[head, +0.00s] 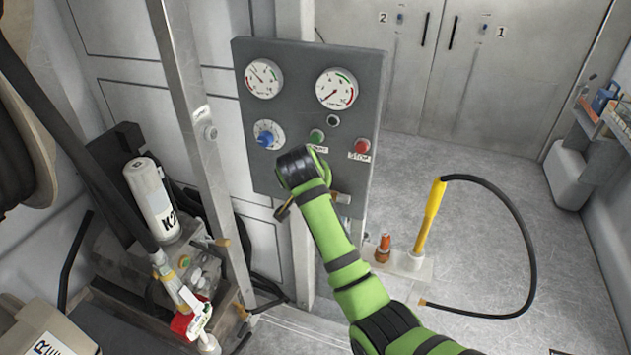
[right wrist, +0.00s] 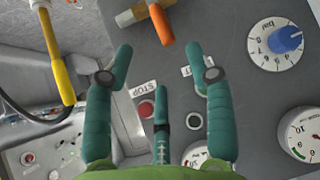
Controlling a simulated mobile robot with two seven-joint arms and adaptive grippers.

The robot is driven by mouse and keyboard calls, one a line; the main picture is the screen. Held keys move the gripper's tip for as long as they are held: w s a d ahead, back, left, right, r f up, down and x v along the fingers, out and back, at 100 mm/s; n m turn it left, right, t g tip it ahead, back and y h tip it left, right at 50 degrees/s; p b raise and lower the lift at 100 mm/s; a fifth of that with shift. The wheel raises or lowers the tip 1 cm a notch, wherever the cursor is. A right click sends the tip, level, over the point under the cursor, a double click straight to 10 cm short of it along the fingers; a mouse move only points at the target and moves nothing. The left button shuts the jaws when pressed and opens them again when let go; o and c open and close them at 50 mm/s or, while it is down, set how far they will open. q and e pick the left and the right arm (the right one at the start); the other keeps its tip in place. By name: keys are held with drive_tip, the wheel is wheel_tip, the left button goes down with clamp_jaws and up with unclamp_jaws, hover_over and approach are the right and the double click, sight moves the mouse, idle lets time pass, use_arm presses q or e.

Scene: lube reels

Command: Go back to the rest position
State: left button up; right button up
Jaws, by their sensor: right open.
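My right arm (head: 335,235) reaches from the lower right of the head view to the front of the grey control panel (head: 300,95). Its wrist is below the start and stop buttons, and its fingers are hidden there. In the right wrist view my right gripper (right wrist: 159,65) has its teal fingers spread, with nothing held between them. The panel appears upside down there, with the red stop button (right wrist: 147,110) in line between the fingers. The right finger covers part of the area beside the start label. My left gripper is in neither view.
An orange handle on a brass fitting (right wrist: 160,22) is just beyond the fingertips. A yellow nozzle (head: 429,215) with a black hose stands right of my arm. A metal post (head: 195,120) and a white canister (head: 152,200) are at left. Open floor lies behind the panel to the right.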

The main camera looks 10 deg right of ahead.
idle(0.4)
drive_tip(key=s+f+n+g+y, duration=0.1)
drive_tip(key=s+f, duration=0.1)
drive_tip(key=f, duration=0.8)
drive_tip(key=s+f+n+g, duration=0.1)
drive_tip(key=s+f+n, duration=0.15)
drive_tip(key=f, duration=0.65)
drive_tip(key=s+d+f+n+g+y, duration=0.1)
drive_tip(key=s+f, duration=0.7)
drive_tip(key=f, duration=0.2)
drive_tip(key=s+f+n+g+y, duration=0.1)
drive_tip(key=s+f, duration=0.6)
drive_tip(key=f, duration=0.4)
drive_tip(key=s+d+f+g, duration=0.1)
drive_tip(key=s+f, duration=0.4)
drive_tip(key=s, duration=0.7)
drive_tip(key=s+d+f+n+g, duration=0.1)
drive_tip(key=s+d+f, duration=0.2)
drive_tip(key=s, duration=1)
drive_tip(key=s+d+f+g, duration=0.1)
drive_tip(key=s+d+f, duration=0.1)
drive_tip(key=s+f, duration=0.5)
drive_tip(key=s, duration=0.5)
drive_tip(key=shift+s+y, duration=0.3)
drive_tip(key=shift+s, duration=0.1)
drive_tip(key=shift+d+f, duration=0.1)
